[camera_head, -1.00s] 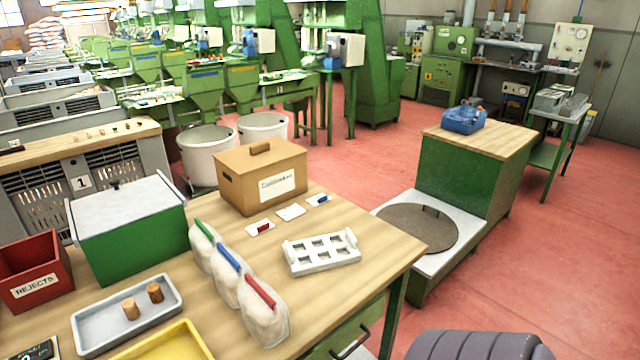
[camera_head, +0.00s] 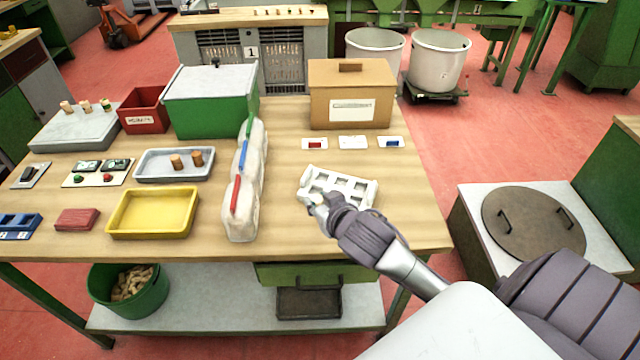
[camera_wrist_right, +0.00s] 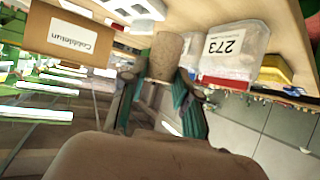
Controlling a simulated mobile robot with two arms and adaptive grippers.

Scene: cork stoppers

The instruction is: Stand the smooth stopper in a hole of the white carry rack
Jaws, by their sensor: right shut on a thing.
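My right gripper (camera_head: 312,203) is at the near left edge of the white carry rack (camera_head: 363,203), over the table. The rack has two rows of square holes. In the right wrist view, the gripper (camera_wrist_right: 158,98) is shut on a cork stopper (camera_wrist_right: 168,55), which is brown and speckled and sticks out beyond the fingers. Its surface is too coarse in the picture to tell whether it is the smooth one. Two other corks (camera_head: 176,162) stand in the grey tray (camera_head: 150,179). The rack's holes that I can see look empty; the gripper hides its near left corner. My left gripper is out of view.
Tall clear bags with coloured clips (camera_head: 241,208) stand left of the rack. A lidded cardboard box (camera_head: 316,105) and small cards (camera_head: 352,142) are behind it. A yellow tray (camera_head: 117,228) lies further left. The table right of the rack is clear.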

